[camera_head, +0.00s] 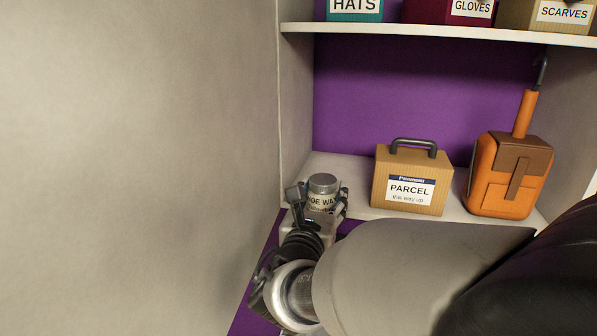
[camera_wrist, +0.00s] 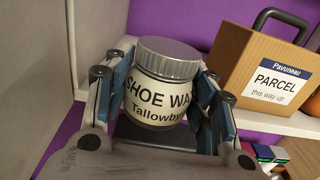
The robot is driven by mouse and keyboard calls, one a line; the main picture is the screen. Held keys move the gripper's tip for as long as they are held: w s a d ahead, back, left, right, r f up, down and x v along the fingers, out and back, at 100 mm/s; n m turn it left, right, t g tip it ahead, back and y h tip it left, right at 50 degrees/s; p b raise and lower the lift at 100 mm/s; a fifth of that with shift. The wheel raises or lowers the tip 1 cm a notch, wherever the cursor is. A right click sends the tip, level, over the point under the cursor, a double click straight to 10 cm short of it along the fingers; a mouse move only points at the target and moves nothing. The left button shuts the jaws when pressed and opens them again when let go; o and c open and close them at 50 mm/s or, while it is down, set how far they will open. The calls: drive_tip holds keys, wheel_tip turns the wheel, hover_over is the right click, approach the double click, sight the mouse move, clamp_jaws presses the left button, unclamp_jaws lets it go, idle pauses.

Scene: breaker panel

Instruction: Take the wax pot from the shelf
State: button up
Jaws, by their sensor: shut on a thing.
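The wax pot (camera_head: 322,197) is a cream jar with a grey metal lid and a label reading SHOE WAX. It stands upright between the fingers of my gripper (camera_head: 316,203), at the left end of the lower shelf (camera_head: 460,212). In the wrist view the pot (camera_wrist: 160,88) fills the space between the blue-padded fingers of the gripper (camera_wrist: 162,104), which are shut on it. The pot appears at or just in front of the shelf's front edge; I cannot tell whether it still touches the shelf.
A cardboard parcel (camera_head: 409,180) with a dark handle stands right of the pot. An orange bag (camera_head: 508,170) stands farther right. Boxes labelled HATS (camera_head: 354,8), GLOVES (camera_head: 455,10) and SCARVES (camera_head: 548,14) sit on the upper shelf. A pale wall (camera_head: 140,160) is close on the left.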

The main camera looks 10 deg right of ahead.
drive_tip(key=b+v, duration=0.3)
drive_tip(key=v, duration=1.7)
